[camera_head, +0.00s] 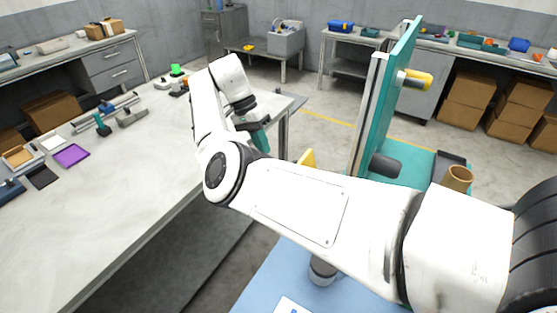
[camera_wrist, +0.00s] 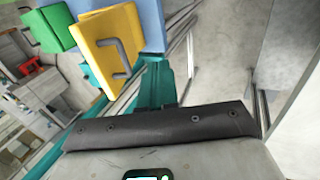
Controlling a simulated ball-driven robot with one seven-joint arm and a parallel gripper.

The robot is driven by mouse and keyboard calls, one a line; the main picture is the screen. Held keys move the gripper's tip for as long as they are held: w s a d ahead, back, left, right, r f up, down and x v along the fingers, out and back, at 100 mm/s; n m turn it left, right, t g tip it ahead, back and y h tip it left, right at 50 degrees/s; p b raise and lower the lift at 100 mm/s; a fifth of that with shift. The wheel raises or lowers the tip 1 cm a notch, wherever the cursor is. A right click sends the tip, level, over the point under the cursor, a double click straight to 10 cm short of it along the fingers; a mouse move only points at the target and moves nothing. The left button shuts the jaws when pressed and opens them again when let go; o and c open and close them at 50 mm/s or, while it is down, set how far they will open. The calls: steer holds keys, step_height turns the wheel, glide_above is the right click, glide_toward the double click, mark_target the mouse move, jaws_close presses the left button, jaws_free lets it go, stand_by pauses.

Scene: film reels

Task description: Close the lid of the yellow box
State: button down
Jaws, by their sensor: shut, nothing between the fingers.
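A yellow box part with a grey handle (camera_wrist: 112,52) shows at the upper left of the wrist view. It looks like a flat panel seen at a slant; I cannot tell whether it is the lid or how far open it is. In the head view, only a small yellow corner (camera_head: 307,158) shows above my arm; the rest is hidden. My gripper (camera_head: 263,143), with teal fingers, points down beside the workbench's right edge. Its fingers (camera_wrist: 155,68) also show in the wrist view, shut and empty, near the yellow part; contact is not clear.
A green box (camera_wrist: 48,30) and a blue surface (camera_wrist: 146,22) flank the yellow part. The long workbench (camera_head: 150,190) fills the left, with a purple tray (camera_head: 71,155) and tools. A tall teal panel (camera_head: 388,100) stands right of my gripper. Open floor (camera_head: 310,122) lies behind.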

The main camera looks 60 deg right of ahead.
steer(key=s+f+p, duration=0.2)
steer(key=s+f, duration=0.1)
steer(key=s, duration=0.2)
steer(key=shift+s+p, duration=0.4)
steer(key=shift+a, duration=0.1)
